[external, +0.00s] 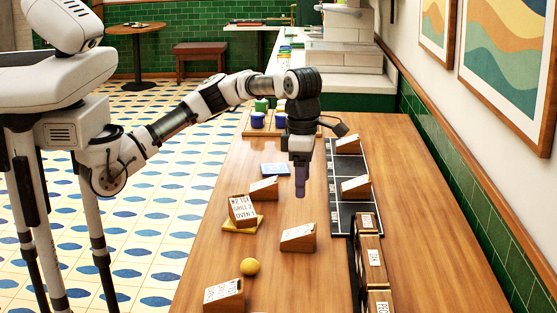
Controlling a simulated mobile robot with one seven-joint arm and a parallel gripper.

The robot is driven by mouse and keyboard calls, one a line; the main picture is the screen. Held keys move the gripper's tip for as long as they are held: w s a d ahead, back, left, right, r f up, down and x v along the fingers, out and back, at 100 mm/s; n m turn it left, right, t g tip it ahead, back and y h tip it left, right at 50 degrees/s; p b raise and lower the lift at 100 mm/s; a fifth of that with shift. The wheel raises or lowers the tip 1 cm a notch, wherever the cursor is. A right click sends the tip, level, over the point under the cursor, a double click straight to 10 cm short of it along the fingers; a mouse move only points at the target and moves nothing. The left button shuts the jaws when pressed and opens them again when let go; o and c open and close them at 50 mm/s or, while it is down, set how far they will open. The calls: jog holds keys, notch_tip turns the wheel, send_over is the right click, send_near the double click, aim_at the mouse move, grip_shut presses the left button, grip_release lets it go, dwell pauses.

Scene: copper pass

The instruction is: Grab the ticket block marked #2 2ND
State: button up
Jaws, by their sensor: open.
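Several wooden ticket blocks with white slanted faces stand on the wooden counter. One (243,211) on a yellow pad faces the camera and its top line seems to read "#2 1ST". Other blocks lie behind it (264,189), to its right (298,238) and at the front (223,296). Two more, a far one (347,143) and a nearer one (356,187), sit on a black rail. Their writing is too small to read, so I cannot tell which is #2 2ND. My gripper (300,193) points down, open and empty, above the counter between the left blocks and the rail.
The black rail (340,220) runs along the right side. Wooden labelled boxes (370,255) stand at its near end. Blue and green items stand on a tray behind my gripper.

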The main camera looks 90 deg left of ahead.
jog(key=p, duration=0.1)
send_over(301, 231)
notch_tip(301, 231, down, 8)
jog(key=shift+f, duration=0.1)
jog(key=shift+d+f+p, duration=0.1)
jog(key=shift+f+p, duration=0.8)
jog(key=shift+f, duration=2.05)
jog(key=c, duration=1.1)
